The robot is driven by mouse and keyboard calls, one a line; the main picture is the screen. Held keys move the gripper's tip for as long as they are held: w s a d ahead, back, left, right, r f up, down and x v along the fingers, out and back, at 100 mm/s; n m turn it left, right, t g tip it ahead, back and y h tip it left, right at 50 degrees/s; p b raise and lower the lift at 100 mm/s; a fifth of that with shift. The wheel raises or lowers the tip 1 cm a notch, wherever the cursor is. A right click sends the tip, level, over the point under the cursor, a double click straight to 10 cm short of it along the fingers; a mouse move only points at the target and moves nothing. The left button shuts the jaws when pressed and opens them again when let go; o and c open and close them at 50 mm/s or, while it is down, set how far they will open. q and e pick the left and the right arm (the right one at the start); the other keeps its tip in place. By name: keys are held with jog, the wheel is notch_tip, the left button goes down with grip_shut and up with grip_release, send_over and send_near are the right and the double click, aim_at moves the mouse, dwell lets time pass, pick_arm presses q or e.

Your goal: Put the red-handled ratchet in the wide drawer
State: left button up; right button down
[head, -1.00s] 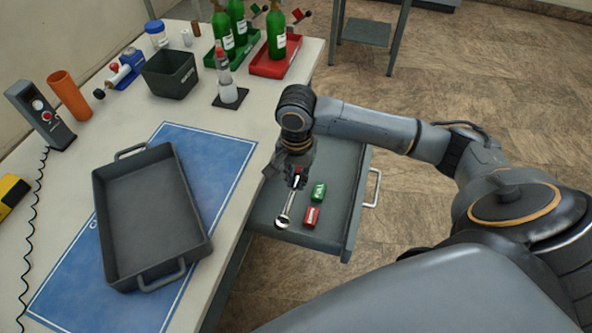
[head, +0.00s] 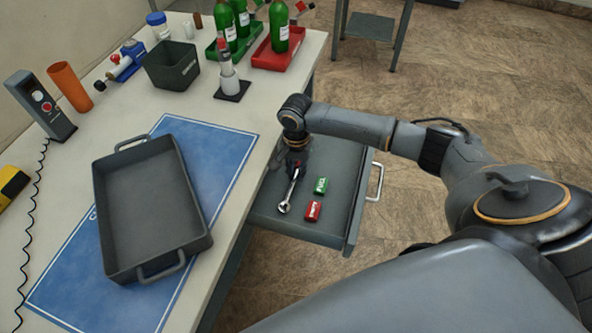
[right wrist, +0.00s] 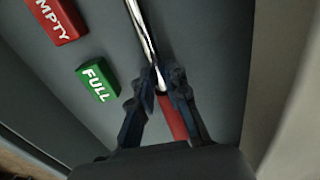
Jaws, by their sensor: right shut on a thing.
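The ratchet (head: 288,190) has a chrome shaft and head and a red handle. It is in or just above the open wide drawer (head: 345,225); I cannot tell whether it touches the floor. My right gripper (head: 296,165) is inside the drawer's outline, shut on the ratchet near where shaft meets handle. In the right wrist view the fingertips (right wrist: 162,80) close around the ratchet, with its red handle (right wrist: 172,118) between the fingers and the chrome shaft (right wrist: 142,28) reaching away. My left gripper is not in view.
A green FULL block (head: 321,186) and a red EMPTY block (head: 313,211) lie in the drawer, right of the ratchet. An empty dark tray (head: 205,243) stands on a blue mat (head: 232,150) on the table. Green bottles (head: 279,27) stand at the back.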

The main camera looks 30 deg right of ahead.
aim_at(296, 174)
jog(key=c, duration=1.3)
grip_release()
jog(key=shift+c, duration=0.2)
notch_tip(296, 174, up, 12)
jog(key=shift+p, duration=0.45)
jog(key=shift+r, duration=0.1)
